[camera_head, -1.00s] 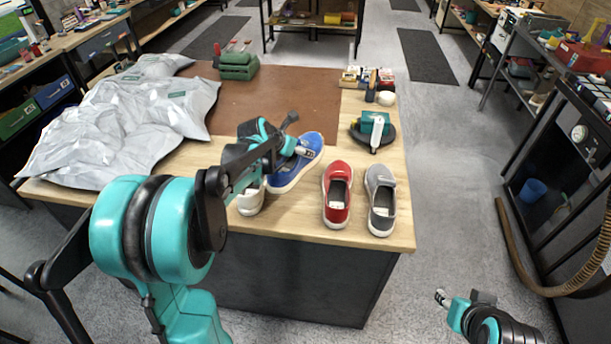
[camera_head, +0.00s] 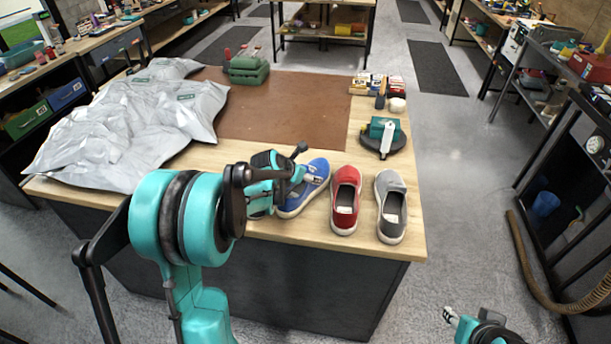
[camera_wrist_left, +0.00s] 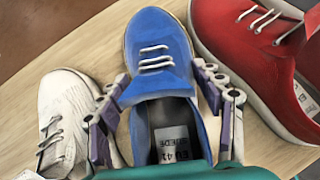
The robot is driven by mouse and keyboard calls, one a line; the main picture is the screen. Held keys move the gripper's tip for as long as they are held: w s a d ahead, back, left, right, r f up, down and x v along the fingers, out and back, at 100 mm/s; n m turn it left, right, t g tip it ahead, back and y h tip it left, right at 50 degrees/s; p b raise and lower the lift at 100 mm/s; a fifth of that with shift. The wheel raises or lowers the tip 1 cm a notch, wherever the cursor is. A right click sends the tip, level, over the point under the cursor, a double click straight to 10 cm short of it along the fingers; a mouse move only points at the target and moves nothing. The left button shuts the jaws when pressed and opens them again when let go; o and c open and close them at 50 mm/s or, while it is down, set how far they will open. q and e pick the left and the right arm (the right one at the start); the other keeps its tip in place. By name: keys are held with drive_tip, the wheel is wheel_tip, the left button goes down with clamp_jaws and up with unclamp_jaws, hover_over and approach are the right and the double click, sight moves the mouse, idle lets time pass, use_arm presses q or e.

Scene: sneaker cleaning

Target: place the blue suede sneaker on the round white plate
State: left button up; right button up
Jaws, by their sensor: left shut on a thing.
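The blue suede sneaker (camera_head: 310,186) is near the table's front edge, left of the red shoe, toe pointing away. My left gripper (camera_head: 306,178) is shut on it. In the left wrist view the fingers (camera_wrist_left: 163,103) press on both sides of the blue sneaker's (camera_wrist_left: 158,52) collar, and a size label shows inside. I cannot tell whether its sole touches the table. No round white plate can be made out. My right gripper (camera_head: 449,315) is low at the right, over the floor, too small to judge.
A red shoe (camera_head: 345,203) and a grey shoe (camera_head: 391,207) stand right of it; a white shoe (camera_wrist_left: 62,115) is close on its left. A round black base (camera_head: 383,143) with a teal-topped tool is behind. Grey plastic sheeting (camera_head: 130,120) covers the table's left. The brown mat (camera_head: 290,105) has free room.

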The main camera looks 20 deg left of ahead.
use_arm(q)
drive_tip(key=o, duration=1.5)
drive_tip(key=shift+f, duration=0.1)
drive_tip(key=shift+c, duration=0.2)
